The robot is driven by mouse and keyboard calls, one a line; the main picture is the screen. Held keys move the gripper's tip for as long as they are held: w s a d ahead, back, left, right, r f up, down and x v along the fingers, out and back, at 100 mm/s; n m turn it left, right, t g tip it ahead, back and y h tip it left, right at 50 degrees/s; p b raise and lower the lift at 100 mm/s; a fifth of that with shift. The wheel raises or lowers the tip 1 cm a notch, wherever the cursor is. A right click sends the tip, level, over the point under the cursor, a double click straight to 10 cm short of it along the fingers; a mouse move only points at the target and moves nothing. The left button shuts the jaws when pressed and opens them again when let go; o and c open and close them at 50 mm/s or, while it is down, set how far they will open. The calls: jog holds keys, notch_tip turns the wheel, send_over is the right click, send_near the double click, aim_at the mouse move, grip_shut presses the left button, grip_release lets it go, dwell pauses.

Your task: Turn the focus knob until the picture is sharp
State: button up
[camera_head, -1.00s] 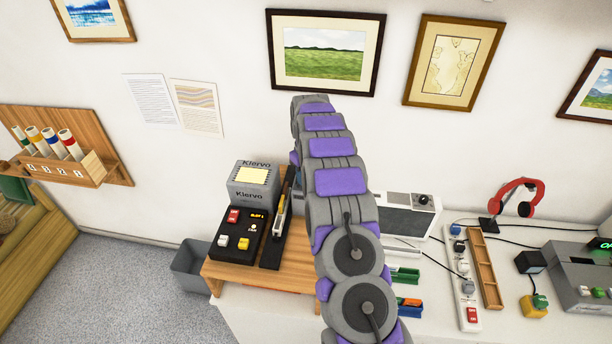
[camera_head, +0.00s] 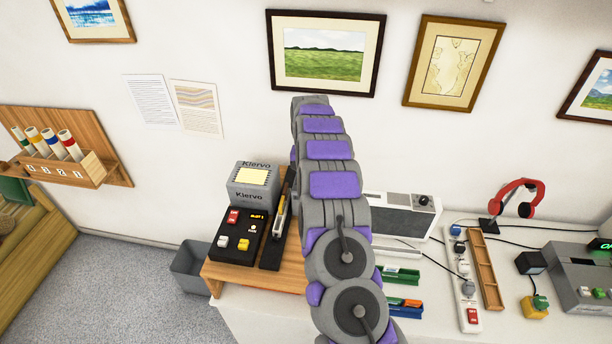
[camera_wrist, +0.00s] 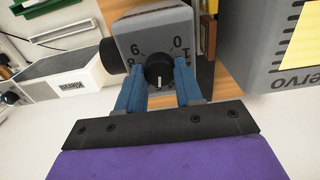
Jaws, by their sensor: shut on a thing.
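The focus knob (camera_wrist: 159,73) is black and round with a white pointer line. It sits on the face of a grey box (camera_wrist: 150,28) with a ring of numbers, of which 0, 1, 8 and 9 show. My gripper (camera_wrist: 160,80) is shut on the knob, one blue finger on each side. In the head view, my arm hides the gripper and knob. A grey Kiervo box (camera_head: 250,196) with a pale yellow lit panel stands left of my arm; its side (camera_wrist: 250,45) also shows in the wrist view. I see no blurred picture on that panel.
A black button box (camera_head: 238,238) stands on the wooden board (camera_head: 235,276) left of my arm. A white device (camera_head: 402,217), green tray (camera_head: 402,274) and power strip (camera_head: 466,280) lie to the right. Framed prints (camera_head: 325,53) hang behind.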

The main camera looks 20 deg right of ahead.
jog(key=shift+w+r+m, duration=0.2)
jog(key=shift+m, duration=0.2)
jog(key=o, duration=0.9)
jog(key=shift+f, duration=0.1)
jog(key=shift+c, duration=0.2)
jog(key=shift+o, duration=0.9)
jog(key=shift+s, duration=0.1)
notch_tip(320, 180, up, 17)
